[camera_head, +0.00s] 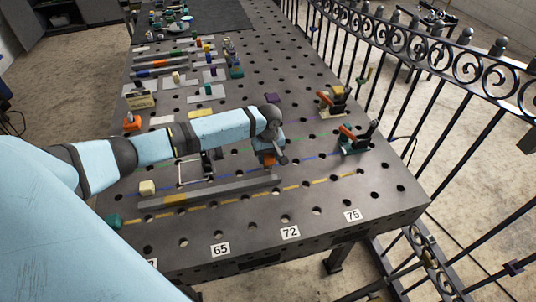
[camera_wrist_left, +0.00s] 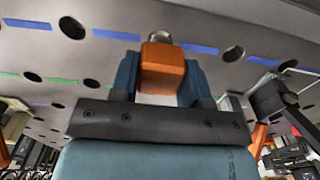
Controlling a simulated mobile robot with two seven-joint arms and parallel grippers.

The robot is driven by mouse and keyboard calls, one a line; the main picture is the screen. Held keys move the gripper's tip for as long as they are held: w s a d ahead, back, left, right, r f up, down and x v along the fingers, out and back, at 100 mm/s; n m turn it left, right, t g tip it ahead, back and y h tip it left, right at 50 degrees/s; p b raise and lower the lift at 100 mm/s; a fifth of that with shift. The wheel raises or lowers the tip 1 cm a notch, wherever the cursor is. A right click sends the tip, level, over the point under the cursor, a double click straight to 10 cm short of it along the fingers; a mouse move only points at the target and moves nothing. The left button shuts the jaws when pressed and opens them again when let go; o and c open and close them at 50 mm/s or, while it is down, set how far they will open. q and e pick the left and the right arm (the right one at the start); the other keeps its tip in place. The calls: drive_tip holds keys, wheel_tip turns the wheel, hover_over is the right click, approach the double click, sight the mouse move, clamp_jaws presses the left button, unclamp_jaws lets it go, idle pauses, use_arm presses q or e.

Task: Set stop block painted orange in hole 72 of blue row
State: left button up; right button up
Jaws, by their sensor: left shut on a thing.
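My left gripper (camera_head: 267,155) is shut on an orange stop block, low over the perforated table, right of its middle. In the left wrist view the orange block (camera_wrist_left: 163,68) sits between the two blue fingers (camera_wrist_left: 160,80). A short metal pin (camera_wrist_left: 158,30) shows beyond the block, between two blue dashes, where a hole of the blue row lies. I cannot tell whether the pin is in the hole or above it. The blue row (camera_head: 316,156) runs across the table. The label 72 (camera_head: 290,232) is on the near edge. My right gripper is not in view.
A long grey bar (camera_head: 232,187) lies just in front of the gripper. Toggle clamps with orange handles (camera_head: 355,138) stand to the right. A cream block (camera_head: 147,187) is at the left. An iron gate (camera_head: 450,65) stands along the right side.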

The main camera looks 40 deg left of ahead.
use_arm(q)
drive_tip(key=shift+f, duration=1.4)
drive_tip(key=o, duration=1.2)
wheel_tip(320, 180, up, 13)
drive_tip(key=shift+f, duration=0.2)
drive_tip(key=shift+r, duration=0.65)
drive_tip(key=shift+s+f, duration=0.1)
